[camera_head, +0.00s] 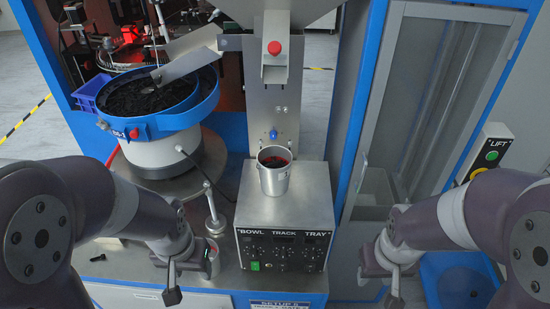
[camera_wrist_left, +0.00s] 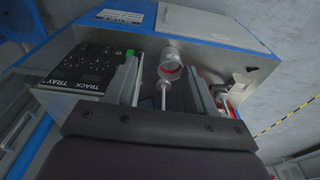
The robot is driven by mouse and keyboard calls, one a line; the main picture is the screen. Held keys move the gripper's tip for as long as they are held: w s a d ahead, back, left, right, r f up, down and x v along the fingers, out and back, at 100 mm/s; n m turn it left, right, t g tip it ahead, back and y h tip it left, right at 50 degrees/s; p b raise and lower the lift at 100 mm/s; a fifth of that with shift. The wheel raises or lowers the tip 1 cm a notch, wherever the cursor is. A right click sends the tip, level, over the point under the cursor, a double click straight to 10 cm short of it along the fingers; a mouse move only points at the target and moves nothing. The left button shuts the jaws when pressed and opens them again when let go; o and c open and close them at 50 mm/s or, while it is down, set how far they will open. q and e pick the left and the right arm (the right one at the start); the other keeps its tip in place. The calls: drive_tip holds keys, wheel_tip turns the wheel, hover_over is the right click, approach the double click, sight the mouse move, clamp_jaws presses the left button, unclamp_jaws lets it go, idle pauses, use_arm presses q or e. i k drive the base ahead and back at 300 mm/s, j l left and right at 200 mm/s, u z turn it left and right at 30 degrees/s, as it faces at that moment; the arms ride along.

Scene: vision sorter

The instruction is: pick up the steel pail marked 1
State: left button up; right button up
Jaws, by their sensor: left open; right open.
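A steel pail (camera_head: 273,180) stands upright on the control box, with dark and red contents; I cannot read a mark on it. A second metal cup-like thing (camera_head: 211,258) with red in it stands on the bench left of the box, partly hidden by my left gripper (camera_head: 188,276). In the left wrist view a metal cylinder with a red inside (camera_wrist_left: 168,52) shows beyond and between the fingers of the left gripper (camera_wrist_left: 161,76), which are open and empty. My right gripper (camera_head: 381,277) is open and empty, right of the control box.
The control box (camera_head: 284,238) bears BOWL, TRACK and TRAY labels. A thin post (camera_head: 214,213) stands left of it. The blue-rimmed bowl feeder (camera_head: 150,124) is further left. A metal chute (camera_head: 275,60) hangs above the pail. A cabinet (camera_head: 430,90) stands at right.

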sight(274, 162)
drive_tip(key=i+l+u, duration=0.15)
drive_tip(key=l, duration=0.3)
drive_tip(key=i+l+u, duration=0.15)
drive_tip(key=l, duration=0.3)
drive_tip(key=i+l+u, duration=0.2)
drive_tip(key=l, duration=0.3)
drive_tip(key=l+u, duration=0.15)
drive_tip(key=l, duration=0.35)
